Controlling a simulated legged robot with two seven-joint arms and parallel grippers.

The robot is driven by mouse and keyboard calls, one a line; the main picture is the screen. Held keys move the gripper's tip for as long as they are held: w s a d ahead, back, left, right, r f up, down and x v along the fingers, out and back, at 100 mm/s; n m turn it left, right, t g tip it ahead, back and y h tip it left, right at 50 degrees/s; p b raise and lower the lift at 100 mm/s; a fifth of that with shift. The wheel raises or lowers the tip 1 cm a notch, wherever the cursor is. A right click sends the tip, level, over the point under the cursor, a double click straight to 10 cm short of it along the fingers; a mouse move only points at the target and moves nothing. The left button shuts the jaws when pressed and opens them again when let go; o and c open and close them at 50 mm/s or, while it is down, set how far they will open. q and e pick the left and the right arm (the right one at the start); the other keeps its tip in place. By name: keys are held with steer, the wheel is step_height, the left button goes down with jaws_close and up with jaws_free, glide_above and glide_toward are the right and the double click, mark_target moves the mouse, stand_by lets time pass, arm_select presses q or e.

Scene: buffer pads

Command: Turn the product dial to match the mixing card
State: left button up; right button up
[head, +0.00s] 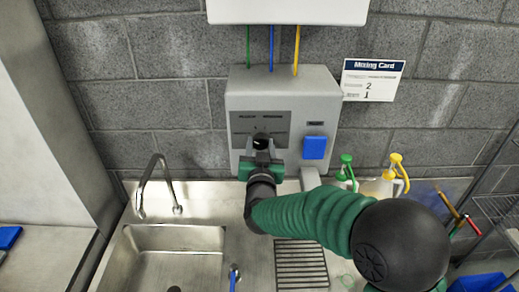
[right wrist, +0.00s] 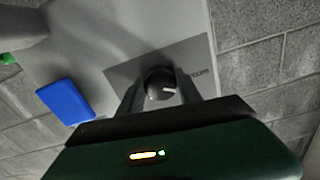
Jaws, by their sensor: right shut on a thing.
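The grey dispenser (head: 240,100) hangs on the block wall above the steel counter. Its black product dial (head: 262,139) sits on a dark panel, and it also shows in the right wrist view (right wrist: 161,84) with a pale pointer mark. My right gripper (head: 261,148) is at the dial; in the right wrist view its fingers (right wrist: 160,95) stand on both sides of the dial, shut on it. The panel lettering is too small to read. My left gripper is not in view.
A blue button (head: 315,147) is right of the dial panel. Green, blue and yellow tubes (head: 271,48) run above. Below are a sink (head: 210,236) with a faucet (head: 158,180), a drain grate (head: 301,262) and jugs with green (head: 346,168) and yellow (head: 398,168) pumps.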

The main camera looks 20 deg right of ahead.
steer(key=m+b, duration=0.4)
steer(key=b, duration=0.1)
steer(key=shift+f+m+b, duration=0.15)
steer(key=shift+m+b, duration=0.2)
steer(key=shift+m, duration=0.05)
steer(key=shift+m+b, duration=1.3)
steer(key=shift+m, duration=0.1)
steer(key=o, duration=1.4)
steer(key=shift+s+r, duration=0.2)
steer(key=shift+r, duration=0.1)
steer(key=shift+c, duration=0.2)
steer(key=shift+s, duration=0.1)
